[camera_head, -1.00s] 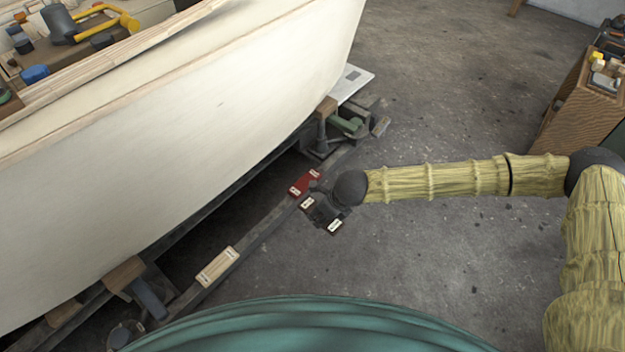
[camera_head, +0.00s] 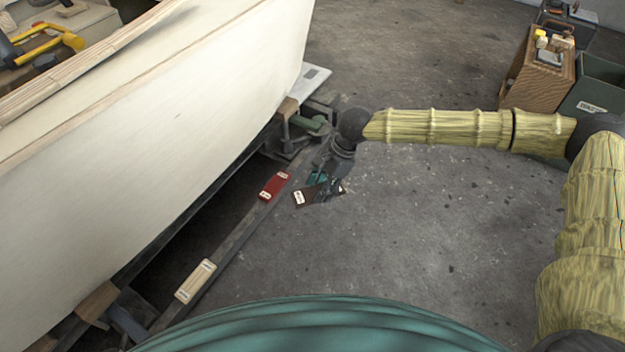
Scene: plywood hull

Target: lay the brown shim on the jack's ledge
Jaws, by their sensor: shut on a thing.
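The brown shim (camera_head: 309,199) is a flat dark piece with a pale label at its left end. My gripper (camera_head: 324,188) points down and is shut on it, right of the rail; its fingers cover part of the shim. I cannot tell how high it is held. A dark jack (camera_head: 288,139) stands under a wood block by the hull's far end, up and left of my gripper. Its ledge is not clear at this size. A second jack (camera_head: 127,323) is at the lower left, partly cut off by my body.
A red shim (camera_head: 273,186) and a pale wood shim (camera_head: 195,281) lie along the rail (camera_head: 236,240) beside the white hull (camera_head: 170,150). A small teal patch by my fingers is unclear. A wooden cabinet (camera_head: 538,80) and green bin (camera_head: 597,95) stand far right. The floor between is clear.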

